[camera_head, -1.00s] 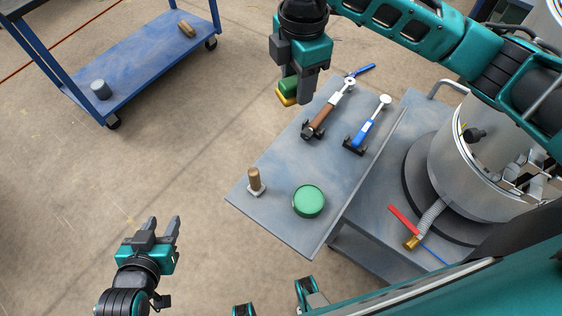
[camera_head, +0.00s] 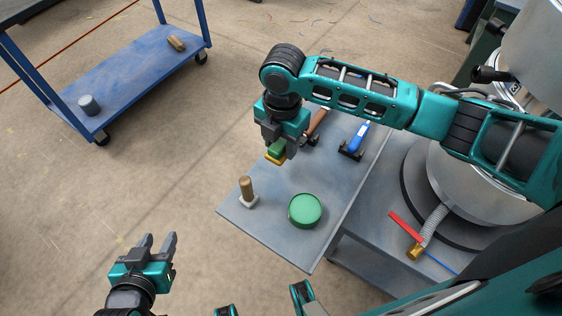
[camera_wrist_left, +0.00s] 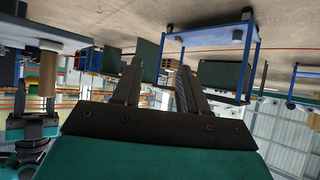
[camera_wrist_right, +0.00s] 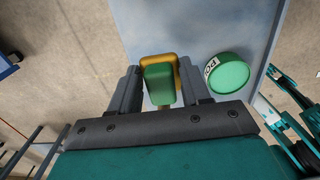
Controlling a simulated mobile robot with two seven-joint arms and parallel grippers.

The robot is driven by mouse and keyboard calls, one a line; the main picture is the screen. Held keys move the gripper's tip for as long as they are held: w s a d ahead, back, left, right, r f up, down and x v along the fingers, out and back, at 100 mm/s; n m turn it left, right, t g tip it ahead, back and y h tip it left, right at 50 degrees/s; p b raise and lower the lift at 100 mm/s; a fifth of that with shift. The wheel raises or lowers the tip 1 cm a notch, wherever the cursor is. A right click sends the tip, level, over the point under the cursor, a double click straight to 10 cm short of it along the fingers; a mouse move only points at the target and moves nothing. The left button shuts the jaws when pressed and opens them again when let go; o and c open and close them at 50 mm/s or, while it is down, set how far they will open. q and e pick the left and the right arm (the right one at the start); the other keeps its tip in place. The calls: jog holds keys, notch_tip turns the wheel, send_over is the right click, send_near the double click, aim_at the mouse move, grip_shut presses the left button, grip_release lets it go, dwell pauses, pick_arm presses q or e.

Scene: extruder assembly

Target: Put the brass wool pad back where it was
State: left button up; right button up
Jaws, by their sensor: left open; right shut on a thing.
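My right gripper (camera_head: 277,148) is shut on the brass wool pad, which has a green grip (camera_wrist_right: 158,84) and a yellow-gold pad edge (camera_head: 275,158). It holds the pad above the grey tabletop (camera_head: 272,236), behind and left of the round green tin (camera_head: 305,211). In the right wrist view the pad sits between the fingers, with the tin (camera_wrist_right: 228,74) to its right. My left gripper (camera_head: 161,240) is open and empty, over the floor to the left of the table. The pad's original place is not marked in view.
A wooden-handled tool (camera_head: 247,191) stands upright near the table's left edge. A blue-handled tool (camera_head: 360,137) lies in a black holder, and a brown-handled tool (camera_head: 318,122) is partly hidden by my right arm. A large metal cylinder stands at right. A blue cart (camera_head: 130,82) stands far left.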

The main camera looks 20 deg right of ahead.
aim_at(281, 161)
notch_tip(281, 161, down, 2)
jog(key=shift+f, duration=0.2)
notch_tip(281, 161, down, 4)
jog(key=shift+r+b, duration=0.1)
jog(key=shift+b, duration=0.55)
jog(key=shift+f, duration=0.35)
pick_arm(q)
jog(key=shift+w+d+f, duration=0.1)
jog(key=shift+w+d, duration=0.25)
jog(key=shift+d, duration=0.15)
pick_arm(e)
jog(key=shift+f, duration=0.1)
jog(key=o, duration=1.2)
pick_arm(q)
jog(key=shift+a, duration=0.1)
